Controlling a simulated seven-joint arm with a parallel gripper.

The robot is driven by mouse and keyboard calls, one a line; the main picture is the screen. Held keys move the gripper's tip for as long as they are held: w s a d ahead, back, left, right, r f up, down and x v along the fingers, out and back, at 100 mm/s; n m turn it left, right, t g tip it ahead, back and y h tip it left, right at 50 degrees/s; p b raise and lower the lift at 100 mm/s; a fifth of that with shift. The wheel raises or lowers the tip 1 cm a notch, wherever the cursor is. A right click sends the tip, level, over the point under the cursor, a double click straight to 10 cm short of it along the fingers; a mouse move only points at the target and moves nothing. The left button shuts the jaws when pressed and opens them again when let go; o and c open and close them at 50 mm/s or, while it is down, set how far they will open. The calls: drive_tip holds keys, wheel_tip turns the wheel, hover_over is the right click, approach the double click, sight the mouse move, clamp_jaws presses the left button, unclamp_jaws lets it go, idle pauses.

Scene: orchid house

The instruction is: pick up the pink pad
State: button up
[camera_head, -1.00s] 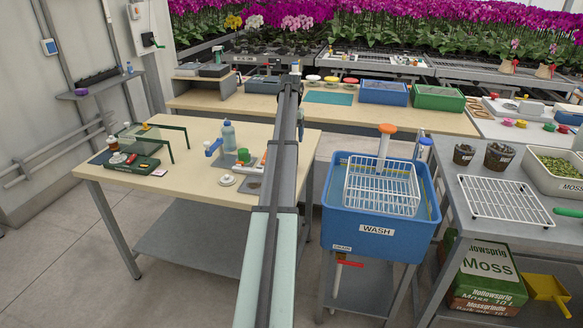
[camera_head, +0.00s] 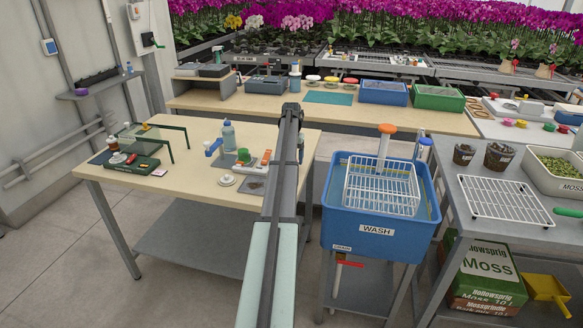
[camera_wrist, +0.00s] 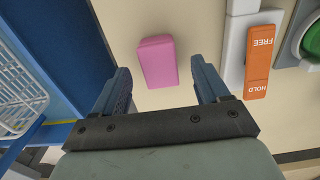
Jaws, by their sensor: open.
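In the wrist view the pink pad (camera_wrist: 156,62) is a small rounded block lying on the pale table top (camera_wrist: 120,20). My gripper (camera_wrist: 160,72) is open, with one blue finger on each side of the pad in the picture. Nothing is between the fingers that I can see being held. How far the fingertips are above the pad I cannot tell. In the head view my arm hides this spot, and the fingers are not clearly seen.
An orange FREE/HOLD lever (camera_wrist: 260,60) on a white base and a green button (camera_wrist: 312,40) stand close to the right finger in the wrist view. The blue wash basin (camera_head: 362,238) with a white rack (camera_head: 380,188) adjoins the table's right end.

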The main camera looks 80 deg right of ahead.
drive_tip(key=shift+f, duration=1.6)
drive_tip(key=shift+c, duration=0.2)
drive_tip(key=c, duration=1)
wheel_tip(320, 180, up, 10)
drive_tip(key=shift+r, duration=0.1)
